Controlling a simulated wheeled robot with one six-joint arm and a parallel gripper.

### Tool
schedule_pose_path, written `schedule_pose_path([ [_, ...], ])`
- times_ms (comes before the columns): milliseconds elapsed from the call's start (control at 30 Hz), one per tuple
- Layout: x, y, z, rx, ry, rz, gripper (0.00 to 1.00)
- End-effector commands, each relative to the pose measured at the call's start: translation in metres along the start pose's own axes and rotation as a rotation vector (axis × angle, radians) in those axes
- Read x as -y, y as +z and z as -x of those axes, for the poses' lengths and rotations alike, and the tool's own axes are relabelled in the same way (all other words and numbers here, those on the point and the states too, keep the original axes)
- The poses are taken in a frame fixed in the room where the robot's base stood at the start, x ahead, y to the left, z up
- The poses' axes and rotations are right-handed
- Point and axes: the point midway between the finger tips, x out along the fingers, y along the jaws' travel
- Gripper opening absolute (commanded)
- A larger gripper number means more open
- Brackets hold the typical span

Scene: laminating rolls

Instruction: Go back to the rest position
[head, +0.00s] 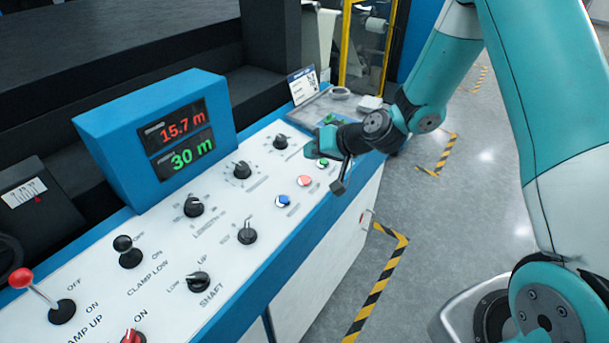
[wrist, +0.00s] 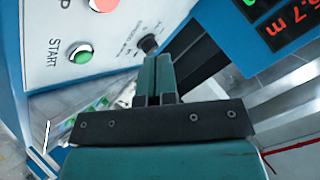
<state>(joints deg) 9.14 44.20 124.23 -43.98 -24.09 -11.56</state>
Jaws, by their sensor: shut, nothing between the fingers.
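My gripper (head: 340,185) is over the far right part of the white control panel (head: 262,205) in the head view, close to the green button (head: 322,162). In the wrist view my gripper (wrist: 158,60) has its two teal fingers together with nothing between them. The wrist view shows the green START button (wrist: 79,52) and an orange button (wrist: 104,4) to the left of the fingers, and a black knob (wrist: 148,44) by the fingertips. I cannot tell if the fingers touch the panel.
A blue display box (head: 155,135) reading 15.7 m and 30 m stands on the panel. Several black knobs and a red-tipped lever (head: 22,278) stick up from it. A grey tray (head: 340,105) lies beyond. The floor (head: 440,230) to the right is open, with striped tape.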

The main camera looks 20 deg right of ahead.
Motion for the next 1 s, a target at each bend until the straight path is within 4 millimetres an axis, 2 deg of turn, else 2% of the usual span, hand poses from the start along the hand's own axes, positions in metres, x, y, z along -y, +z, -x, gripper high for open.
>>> schedule_pose_path([
  [667,0.002,0.001,0.000,0.004,-0.002,0.003,0.00],
  [767,0.020,0.001,0.007,0.040,-0.018,0.032,0.00],
  [867,0.058,0.007,0.027,0.128,-0.043,0.096,0.00],
  [1000,0.122,0.032,0.075,0.309,-0.063,0.222,0.00],
])
